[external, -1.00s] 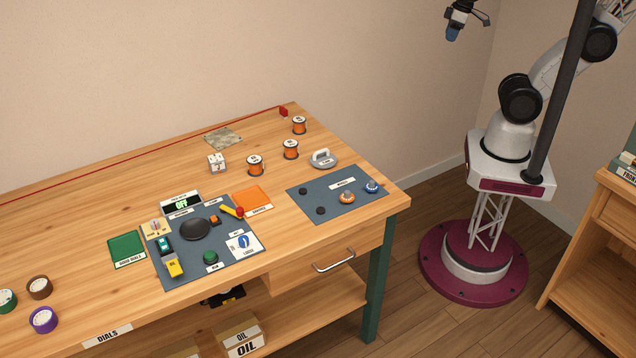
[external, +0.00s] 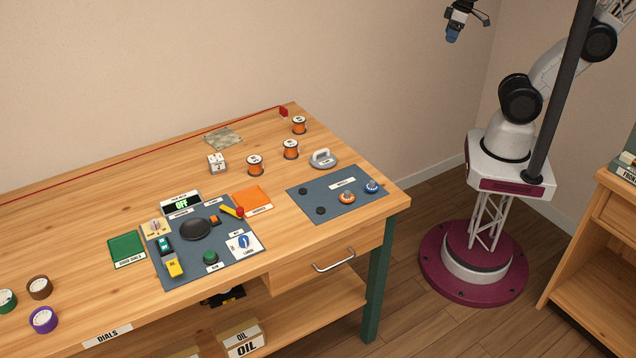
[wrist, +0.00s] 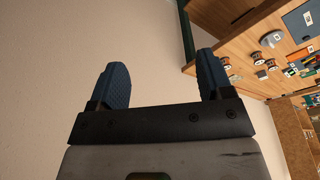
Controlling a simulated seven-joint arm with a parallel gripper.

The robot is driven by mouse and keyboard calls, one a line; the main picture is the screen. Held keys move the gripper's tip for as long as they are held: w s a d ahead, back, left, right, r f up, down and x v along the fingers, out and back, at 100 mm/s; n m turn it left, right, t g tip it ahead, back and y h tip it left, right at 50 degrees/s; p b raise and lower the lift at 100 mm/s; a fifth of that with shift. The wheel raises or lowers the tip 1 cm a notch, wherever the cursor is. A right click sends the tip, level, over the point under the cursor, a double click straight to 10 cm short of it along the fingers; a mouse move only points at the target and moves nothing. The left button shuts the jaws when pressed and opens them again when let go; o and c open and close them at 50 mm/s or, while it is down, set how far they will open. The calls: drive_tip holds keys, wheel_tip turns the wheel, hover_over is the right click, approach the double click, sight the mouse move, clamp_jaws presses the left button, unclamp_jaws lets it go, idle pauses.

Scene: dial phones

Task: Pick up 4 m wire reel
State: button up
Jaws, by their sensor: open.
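Three orange wire reels with pale tops stand upright on the wooden table: a left reel (external: 255,166), a middle reel (external: 291,149) and a far reel (external: 299,125). Their labels are too small to read, so I cannot tell which is the 4 m one. The reels also show small in the wrist view, one of them a reel (wrist: 256,57) near the table edge. My gripper (external: 453,36) is at the top of the external view, well above and to the right of the table. In the wrist view its blue fingers (wrist: 162,85) are apart with nothing between them.
A grey handled weight (external: 323,159) stands right of the reels, and a white block (external: 217,163) stands left of them. A blue-grey mat (external: 329,202) with knobs and a control panel (external: 226,266) lie in front. A red line (external: 150,147) runs along the back edge.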

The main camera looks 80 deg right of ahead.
drive_tip(key=shift+o, duration=0.8)
drive_tip(key=m+t+y, duration=0.2)
drive_tip(key=m+y, duration=1)
drive_tip(key=m, duration=0.6)
hover_over(304, 118)
drive_tip(key=s+d, duration=0.5)
drive_tip(key=s, duration=0.6)
wheel_tip(304, 118, down, 17)
drive_tip(key=w+f+m+t, duration=0.1)
drive_tip(key=w+f+m, duration=0.1)
drive_tip(key=f, duration=0.1)
drive_tip(key=w+f+m+t, duration=0.1)
drive_tip(key=w+f+m, duration=0.1)
drive_tip(key=w+f, duration=0.1)
drive_tip(key=w+f+m+t, duration=0.1)
drive_tip(key=w+f+m, duration=0.1)
drive_tip(key=w+f, duration=0.1)
drive_tip(key=shift+w+a+f+m+h, duration=0.1)
drive_tip(key=shift+w+f+m+h, duration=0.2)
drive_tip(key=shift+f, duration=0.4)
